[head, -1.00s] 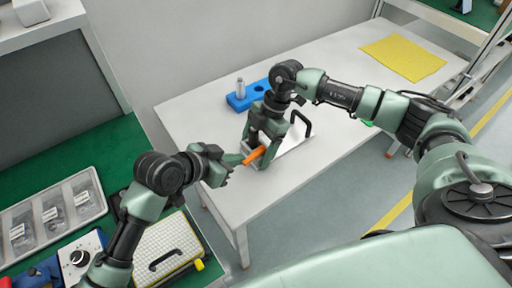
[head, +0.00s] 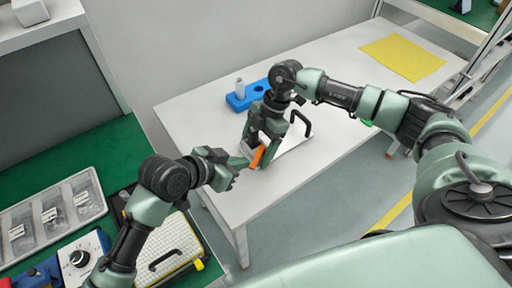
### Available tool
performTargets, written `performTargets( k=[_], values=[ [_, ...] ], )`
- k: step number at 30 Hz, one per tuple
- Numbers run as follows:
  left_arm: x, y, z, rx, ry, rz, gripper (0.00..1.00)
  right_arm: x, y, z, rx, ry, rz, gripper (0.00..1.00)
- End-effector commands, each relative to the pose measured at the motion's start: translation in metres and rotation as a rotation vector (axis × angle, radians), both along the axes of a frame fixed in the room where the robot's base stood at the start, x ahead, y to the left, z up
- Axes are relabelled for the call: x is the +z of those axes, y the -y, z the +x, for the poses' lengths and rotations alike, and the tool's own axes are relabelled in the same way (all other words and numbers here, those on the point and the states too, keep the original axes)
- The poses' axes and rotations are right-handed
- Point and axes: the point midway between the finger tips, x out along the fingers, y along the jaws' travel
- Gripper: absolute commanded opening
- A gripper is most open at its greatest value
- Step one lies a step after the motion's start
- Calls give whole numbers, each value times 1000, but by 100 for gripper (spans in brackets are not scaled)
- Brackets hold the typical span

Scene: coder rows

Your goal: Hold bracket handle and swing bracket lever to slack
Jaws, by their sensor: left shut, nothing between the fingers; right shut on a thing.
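The bracket (head: 291,143) is a pale metal piece lying near the left part of the white table. It has a black arched handle (head: 303,120) on its right and an orange lever (head: 257,157) on its left. My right gripper (head: 262,139) points down over the bracket and is shut, seemingly on the handle; its arm hides the grip and part of the bracket. My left gripper (head: 240,163) is shut and empty, with its tips against or just beside the left side of the orange lever. I cannot tell whether they touch.
A blue block (head: 238,103) with a pale cylinder (head: 240,86) stands behind the bracket. A yellow cloth (head: 402,58) lies at the table's far right. The white table (head: 340,120) between them is largely clear. A parts tray (head: 50,215) is at the lower left.

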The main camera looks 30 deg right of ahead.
Motion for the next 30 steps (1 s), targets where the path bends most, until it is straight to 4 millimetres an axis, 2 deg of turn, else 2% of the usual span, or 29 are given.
performTargets(
  k=[15, 30],
  values=[
    [1, 9, -8, 1, 1, -1, 0, 1, -1, 0, 1, 1, 3, 7],
    [1, 0, 2, 1, 2, 2, 0, 1, -1, 0, 1, 1, 2, 7]
  ],
)
